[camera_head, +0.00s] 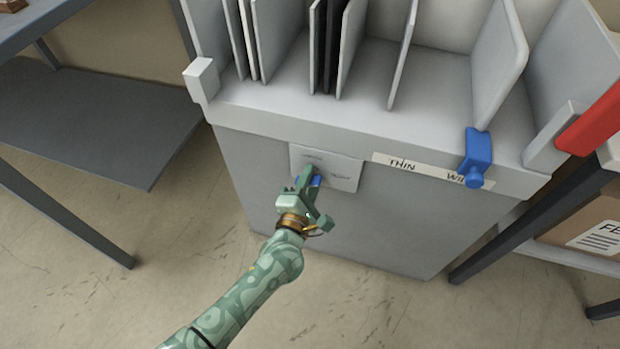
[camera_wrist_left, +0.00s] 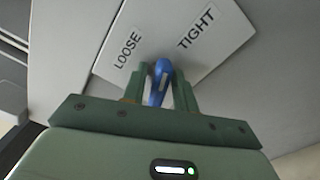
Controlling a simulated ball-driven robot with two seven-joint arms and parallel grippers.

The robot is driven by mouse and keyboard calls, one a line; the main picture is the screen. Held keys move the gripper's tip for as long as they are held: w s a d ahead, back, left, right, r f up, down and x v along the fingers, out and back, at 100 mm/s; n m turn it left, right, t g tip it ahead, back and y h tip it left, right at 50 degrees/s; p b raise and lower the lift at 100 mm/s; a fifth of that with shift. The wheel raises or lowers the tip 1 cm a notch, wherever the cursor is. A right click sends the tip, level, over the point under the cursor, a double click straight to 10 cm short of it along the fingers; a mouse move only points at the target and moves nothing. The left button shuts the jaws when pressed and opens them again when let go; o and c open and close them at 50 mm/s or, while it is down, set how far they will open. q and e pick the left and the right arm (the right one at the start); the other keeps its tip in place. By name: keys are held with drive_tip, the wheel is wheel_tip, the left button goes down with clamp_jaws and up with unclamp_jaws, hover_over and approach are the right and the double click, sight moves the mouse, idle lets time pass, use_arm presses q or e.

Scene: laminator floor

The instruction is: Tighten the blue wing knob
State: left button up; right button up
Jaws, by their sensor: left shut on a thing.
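The blue wing knob (camera_wrist_left: 161,82) sits on a pale plate on the front of the grey cabinet. In the left wrist view the plate (camera_wrist_left: 208,28) carries the words LOOSE on the left and TIGHT on the right. The knob's long end points up, between the two words. My left gripper (camera_wrist_left: 160,90) is shut on the knob, one finger on each side. My right gripper is not in view.
The cabinet top (camera_head: 350,95) holds several upright dividers with dark and white sheets. A blue clamp (camera_head: 477,158) sits at the right by a THIN–WIDE strip (camera_head: 425,168). A dark table (camera_head: 75,110) stands left, a carton (camera_head: 590,225) right. Floor in front is clear.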

use_arm(q)
drive_tip(key=shift+s+f+m, duration=0.1)
drive_tip(key=shift+f+m, duration=0.1)
drive_tip(key=shift+m, duration=1)
drive_tip(key=shift+f+m+p, duration=0.1)
drive_tip(key=shift+m+p, duration=0.2)
drive_tip(key=shift+m, duration=0.8)
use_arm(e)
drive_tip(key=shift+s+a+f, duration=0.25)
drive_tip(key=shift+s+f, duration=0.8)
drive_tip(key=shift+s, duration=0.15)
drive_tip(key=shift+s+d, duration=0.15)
use_arm(q)
drive_tip(key=o, duration=0.5)
drive_tip(key=shift+o, duration=0.8)
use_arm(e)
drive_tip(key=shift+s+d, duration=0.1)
